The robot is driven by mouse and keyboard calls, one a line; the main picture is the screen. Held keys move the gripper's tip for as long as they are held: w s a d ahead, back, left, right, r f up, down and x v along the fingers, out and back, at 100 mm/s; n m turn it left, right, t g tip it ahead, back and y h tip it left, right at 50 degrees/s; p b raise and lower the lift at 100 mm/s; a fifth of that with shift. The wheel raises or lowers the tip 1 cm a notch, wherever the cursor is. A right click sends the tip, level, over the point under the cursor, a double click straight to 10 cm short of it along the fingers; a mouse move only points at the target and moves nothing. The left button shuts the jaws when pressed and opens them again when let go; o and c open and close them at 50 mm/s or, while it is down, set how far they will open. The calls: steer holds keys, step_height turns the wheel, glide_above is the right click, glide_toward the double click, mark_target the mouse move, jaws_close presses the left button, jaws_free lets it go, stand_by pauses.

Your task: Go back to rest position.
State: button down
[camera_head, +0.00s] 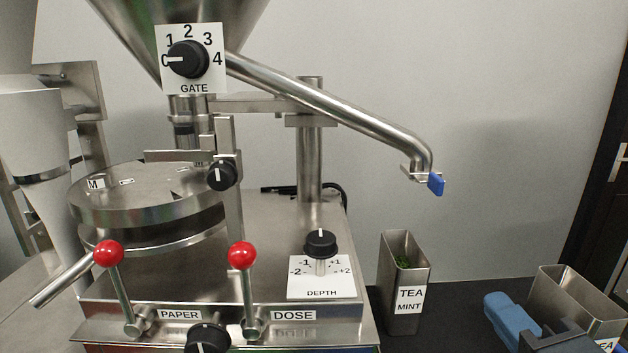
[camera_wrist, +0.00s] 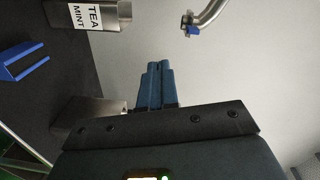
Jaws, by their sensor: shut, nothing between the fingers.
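My gripper (camera_wrist: 154,85) is shut and empty, its two blue fingers together in the wrist view. In the head view the gripper (camera_head: 494,303) is at the lower right, just left of a steel container and right of the mint tea container (camera_head: 405,315). Its fingers point up and left, and nothing is held between them. The rest of the arm is mostly out of the head view.
The teabag packer (camera_head: 270,265) fills the left, with red-knobbed PAPER and DOSE levers. A steel pipe (camera_head: 330,105) with a blue tip hangs above the counter. A second tea container (camera_head: 575,300) stands right. A blue object (camera_wrist: 25,60) shows left in the wrist view.

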steer(key=s+f+n+g, duration=0.1)
steer(key=s+f+n, duration=0.7)
steer(key=s+f, duration=0.55)
steer(key=s+n+g, duration=0.1)
steer(key=s+n, duration=0.6)
steer(key=s, duration=1)
steer(key=shift+s+a+g, duration=0.3)
steer(key=shift+a, duration=0.05)
